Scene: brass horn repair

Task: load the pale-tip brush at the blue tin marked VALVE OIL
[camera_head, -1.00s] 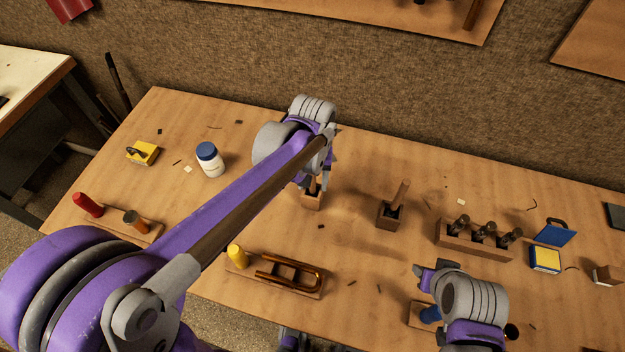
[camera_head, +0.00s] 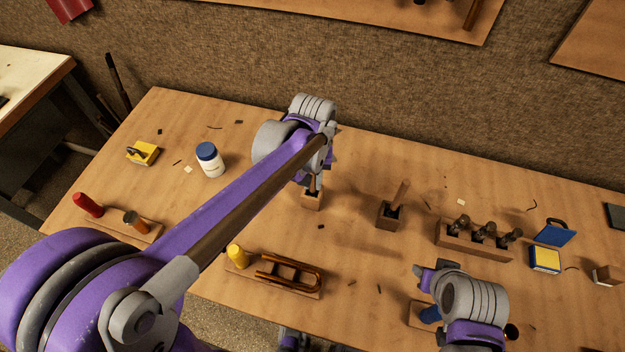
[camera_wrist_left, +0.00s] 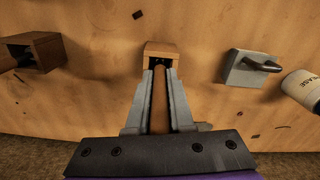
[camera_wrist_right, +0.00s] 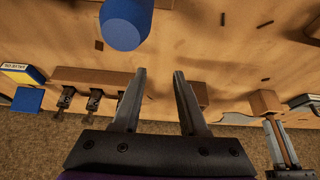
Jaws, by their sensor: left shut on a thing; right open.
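My left gripper (camera_head: 314,178) is shut on the upright brown handle of a brush (camera_wrist_left: 160,98) that stands in a small wooden block (camera_head: 311,202). The block also shows in the left wrist view (camera_wrist_left: 161,48). The brush's tip is hidden in the block, so I cannot tell its colour. A blue tin with a yellow-edged pale face (camera_head: 545,258) and a raised blue lid (camera_head: 555,235) stands at the right; I cannot read its marking in the head view. My right gripper (camera_wrist_right: 160,72) is open and empty, near a blue cylinder (camera_wrist_right: 126,22) at the table's front.
Another handled tool stands in a second block (camera_head: 388,216). A rack (camera_head: 472,243) holds several dark tools. A white jar with a blue lid (camera_head: 211,164) and a yellow tin (camera_head: 143,152) are at the left. A yellow-ended board with brass tubing (camera_head: 275,276) lies in front.

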